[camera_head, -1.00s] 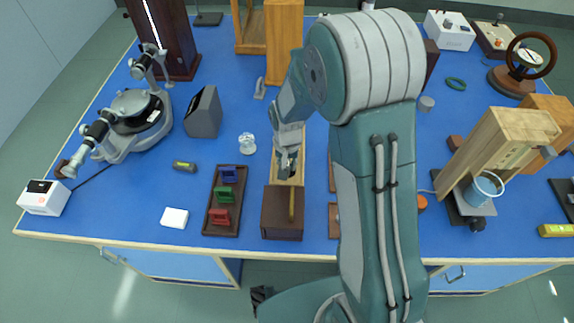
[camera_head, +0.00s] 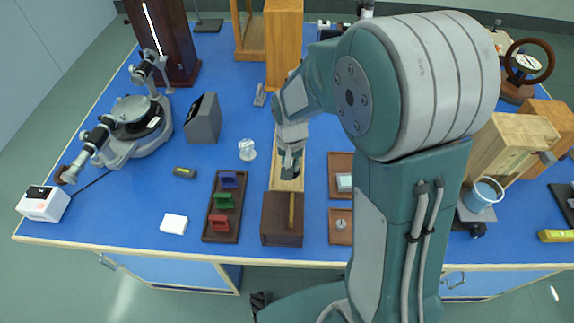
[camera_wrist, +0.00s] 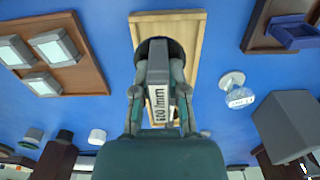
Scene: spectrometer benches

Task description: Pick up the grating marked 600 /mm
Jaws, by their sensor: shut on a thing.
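My gripper (camera_head: 290,163) points down over a narrow pale wooden tray (camera_head: 283,185) near the middle of the bench. In the wrist view my gripper (camera_wrist: 158,88) is shut on a grey grating (camera_wrist: 158,68) with a white label. The label shows "/mm" sideways; its number is hard to read and I cannot tell if it is 600. The pale wooden tray also shows in the wrist view (camera_wrist: 187,20), behind the grating. I cannot tell whether the grating still touches the tray.
A brown tray (camera_head: 237,232) with blue, green and red holders lies left of a brown box (camera_head: 281,228). Brown trays (camera_head: 341,162) lie right of the pale tray. A clear glass piece (camera_head: 247,149) and dark grey block (camera_head: 204,120) stand left. My arm hides bench on the right.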

